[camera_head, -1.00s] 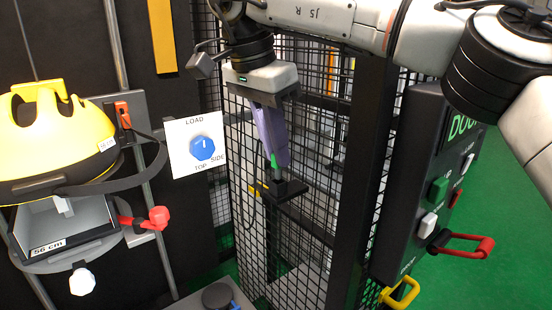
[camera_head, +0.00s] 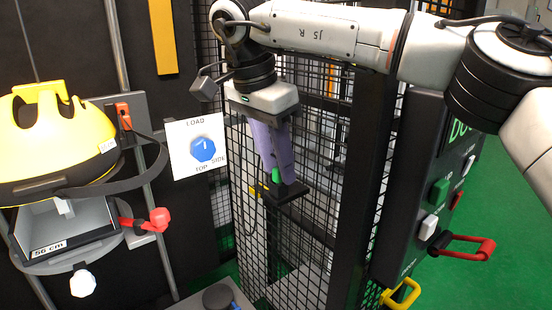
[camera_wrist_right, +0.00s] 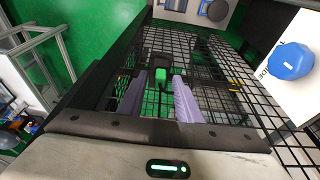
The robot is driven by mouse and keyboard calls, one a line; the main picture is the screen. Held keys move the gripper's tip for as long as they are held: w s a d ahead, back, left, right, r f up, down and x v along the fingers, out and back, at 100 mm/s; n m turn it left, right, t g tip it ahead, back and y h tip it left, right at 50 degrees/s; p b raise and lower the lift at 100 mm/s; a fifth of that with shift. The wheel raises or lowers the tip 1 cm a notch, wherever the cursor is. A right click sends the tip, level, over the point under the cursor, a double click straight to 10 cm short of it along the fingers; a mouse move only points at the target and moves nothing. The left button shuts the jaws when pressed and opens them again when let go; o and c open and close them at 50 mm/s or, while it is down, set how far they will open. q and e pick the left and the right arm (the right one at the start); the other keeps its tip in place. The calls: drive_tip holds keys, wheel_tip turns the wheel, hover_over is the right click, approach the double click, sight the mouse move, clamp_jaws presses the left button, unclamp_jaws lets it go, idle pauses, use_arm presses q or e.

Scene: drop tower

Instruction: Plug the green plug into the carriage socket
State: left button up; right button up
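The green plug (camera_head: 276,175) stands in a small black holder (camera_head: 292,193) in front of the mesh cage. It also shows in the right wrist view (camera_wrist_right: 161,76). My right gripper (camera_head: 281,181) points down over it with its purple fingers. In the wrist view the fingers (camera_wrist_right: 158,84) are spread, one on each side of the plug, with visible gaps. The carriage (camera_head: 88,262) with a yellow helmet (camera_head: 50,135) is at the left. I cannot make out its socket for certain. My left gripper is not in view.
A white plate with a blue dial (camera_head: 202,149) is between carriage and cage. The black mesh cage (camera_head: 310,235) stands close behind the holder. A dark panel (camera_head: 415,180) with buttons, a red handle (camera_head: 468,247) and a yellow handle (camera_head: 402,294) is at the right.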

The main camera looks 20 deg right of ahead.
drive_tip(key=w+v, duration=0.1)
drive_tip(key=v, duration=0.9)
drive_tip(key=shift+s+a, duration=0.35)
drive_tip(key=shift+a, duration=0.05)
drive_tip(key=shift+o, duration=0.5)
drive_tip(key=shift+r, duration=0.15)
